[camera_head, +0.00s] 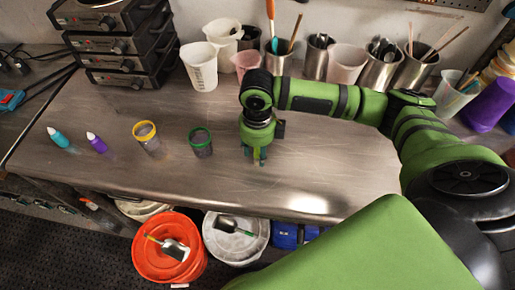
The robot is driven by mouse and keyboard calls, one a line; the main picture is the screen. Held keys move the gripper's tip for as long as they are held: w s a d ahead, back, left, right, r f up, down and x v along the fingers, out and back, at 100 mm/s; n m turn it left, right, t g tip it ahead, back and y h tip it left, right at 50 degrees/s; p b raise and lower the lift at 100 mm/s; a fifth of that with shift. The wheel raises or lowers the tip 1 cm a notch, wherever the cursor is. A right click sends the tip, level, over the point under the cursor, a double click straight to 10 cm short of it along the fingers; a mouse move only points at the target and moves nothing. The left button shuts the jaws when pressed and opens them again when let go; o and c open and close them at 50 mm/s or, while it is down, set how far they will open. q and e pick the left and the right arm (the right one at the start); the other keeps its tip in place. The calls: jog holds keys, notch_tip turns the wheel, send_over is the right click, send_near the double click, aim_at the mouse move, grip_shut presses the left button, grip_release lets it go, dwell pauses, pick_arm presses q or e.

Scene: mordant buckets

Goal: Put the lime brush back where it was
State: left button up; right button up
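My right gripper (259,157) points straight down at the worktable (310,175), just right of the green-rimmed jar (201,142). Its fingers are small and dark in this view, and I cannot tell whether they are open or hold something. On the orange bucket (148,262) lies a flat-headed tool with a lime-yellow handle (153,239). On the white bucket (222,246) lies a dark-headed tool with a lime tip (246,232). I cannot tell for certain which of these is the lime brush. My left gripper is not in view.
Several cups, including a white cup (199,68), line the back. The table's front right is clear. A blue container (286,236) stands below.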

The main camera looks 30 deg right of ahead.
notch_tip(320, 180, up, 12)
jog(key=shift+r+b, duration=0.2)
jog(key=shift+b, duration=0.9)
